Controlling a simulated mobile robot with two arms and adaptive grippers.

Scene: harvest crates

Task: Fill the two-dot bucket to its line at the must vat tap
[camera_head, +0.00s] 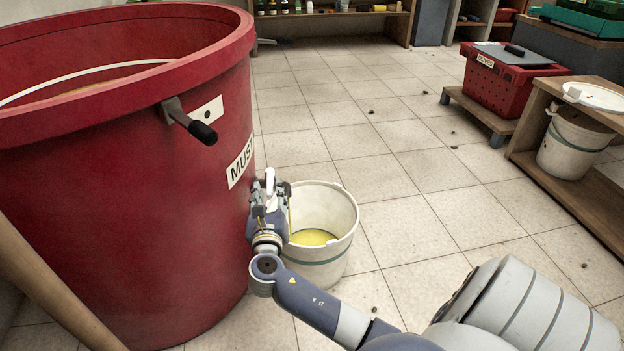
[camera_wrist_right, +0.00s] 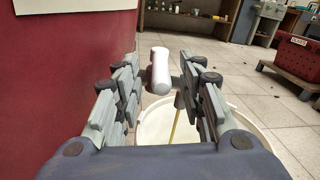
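The red must vat (camera_head: 120,190) fills the left of the head view, with a label reading MUST. A white bucket (camera_head: 335,215) with a dark green line around it stands on the floor against the vat. Yellow liquid (camera_head: 313,237) lies inside it, its surface well below the rim. No dots show on its visible side. My right gripper (camera_head: 271,188) is at the tap, above the bucket's left edge. In the wrist view its open fingers (camera_wrist_right: 160,85) stand either side of the white tap handle (camera_wrist_right: 160,68). A thin yellow stream (camera_wrist_right: 175,125) runs down into the bucket. My left gripper is out of view.
Another white bucket (camera_head: 572,145) stands on a wooden shelf (camera_head: 575,200) at the right. A dark-gripped handle (camera_head: 195,125) sticks out from the vat. The tiled floor between is mostly clear, with small dark bits.

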